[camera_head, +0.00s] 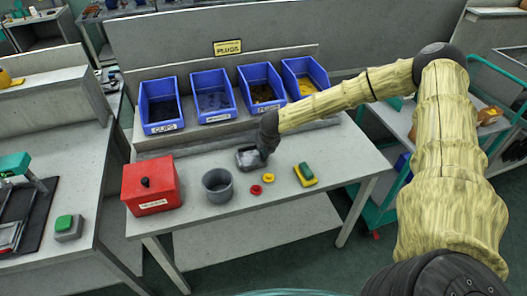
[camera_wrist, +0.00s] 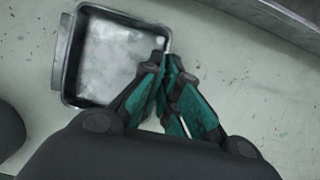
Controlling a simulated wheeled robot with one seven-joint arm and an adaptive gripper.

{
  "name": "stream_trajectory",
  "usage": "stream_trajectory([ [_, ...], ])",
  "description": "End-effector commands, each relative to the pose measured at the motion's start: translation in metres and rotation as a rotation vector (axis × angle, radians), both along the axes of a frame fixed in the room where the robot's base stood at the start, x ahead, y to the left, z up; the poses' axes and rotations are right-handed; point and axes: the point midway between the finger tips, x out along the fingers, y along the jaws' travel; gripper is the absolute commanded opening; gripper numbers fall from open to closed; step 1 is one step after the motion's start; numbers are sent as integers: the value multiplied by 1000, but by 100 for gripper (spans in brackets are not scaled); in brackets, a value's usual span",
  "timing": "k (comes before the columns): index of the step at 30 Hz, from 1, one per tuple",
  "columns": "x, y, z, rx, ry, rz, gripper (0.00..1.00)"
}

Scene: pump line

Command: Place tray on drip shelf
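A small dark-rimmed metal tray (camera_head: 247,160) is at the bench's middle, below the blue bins. In the wrist view the tray (camera_wrist: 66,55) is roughly square, with a pale, shiny floor. My gripper (camera_head: 262,154) is at its right side. In the wrist view my teal fingers (camera_wrist: 168,62) come together at the tray's right wall and appear to pinch it; their tips partly hide that wall. I cannot tell whether the tray touches the bench. No surface is clearly marked as the drip shelf, so I cannot tell which it is.
A red lidded box (camera_head: 150,188) and a grey round pot (camera_head: 217,186) stand left of the tray. A red ring (camera_head: 255,190), a yellow ring (camera_head: 268,178) and a green-yellow sponge (camera_head: 306,175) lie in front. Several blue bins stand behind.

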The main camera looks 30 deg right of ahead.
Motion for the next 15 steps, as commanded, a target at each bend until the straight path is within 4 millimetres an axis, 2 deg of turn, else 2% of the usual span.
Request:
stream_trajectory([
  [2, 0, 0, -3, 0, 0, 0, 0],
  [3, 0, 0, -2, 0, 0, 0, 11],
  [6, 0, 0, -2, 0, 0, 0, 27],
  [15, 0, 0, -1, 0, 0, 0, 27],
])
